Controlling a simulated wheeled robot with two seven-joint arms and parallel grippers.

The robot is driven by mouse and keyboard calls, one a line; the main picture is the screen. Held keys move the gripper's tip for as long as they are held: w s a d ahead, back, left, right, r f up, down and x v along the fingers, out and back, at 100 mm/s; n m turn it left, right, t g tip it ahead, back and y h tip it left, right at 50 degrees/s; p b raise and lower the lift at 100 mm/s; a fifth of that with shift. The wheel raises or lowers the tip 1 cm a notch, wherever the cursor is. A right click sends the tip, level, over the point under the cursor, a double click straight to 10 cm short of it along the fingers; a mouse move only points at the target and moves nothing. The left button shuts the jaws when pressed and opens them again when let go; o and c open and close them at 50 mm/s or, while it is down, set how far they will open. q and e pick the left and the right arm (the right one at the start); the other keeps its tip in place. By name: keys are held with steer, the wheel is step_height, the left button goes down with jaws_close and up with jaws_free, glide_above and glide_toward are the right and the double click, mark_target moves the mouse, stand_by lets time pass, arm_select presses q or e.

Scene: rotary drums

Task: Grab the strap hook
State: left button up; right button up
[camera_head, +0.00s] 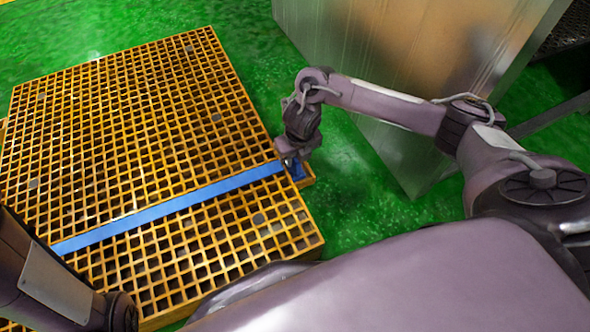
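A blue strap (170,207) runs straight across a yellow grid platform, from its left side to its right edge. At the strap's right end a small darker blue piece (298,173) shows at the platform's edge; it may be the hook, but it is too small and too covered to tell. My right gripper (291,160) points down right at this end, over or against the blue piece. I cannot tell whether its fingers are open or closed on it. Part of my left arm shows at the lower left; its gripper is not in view.
The yellow grid platform (130,130) fills the left and middle. A large metal box (400,60) stands on the green floor (345,165) at the back right, behind my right arm. A strip of bare floor lies between platform and box.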

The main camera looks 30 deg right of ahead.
steer(key=f+b, duration=0.2)
steer(key=f, duration=0.1)
steer(key=shift+w+f, duration=0.2)
steer(key=shift+w, duration=0.15)
steer(key=shift+r, duration=0.15)
steer(key=shift+c, duration=0.5)
jaws_close()
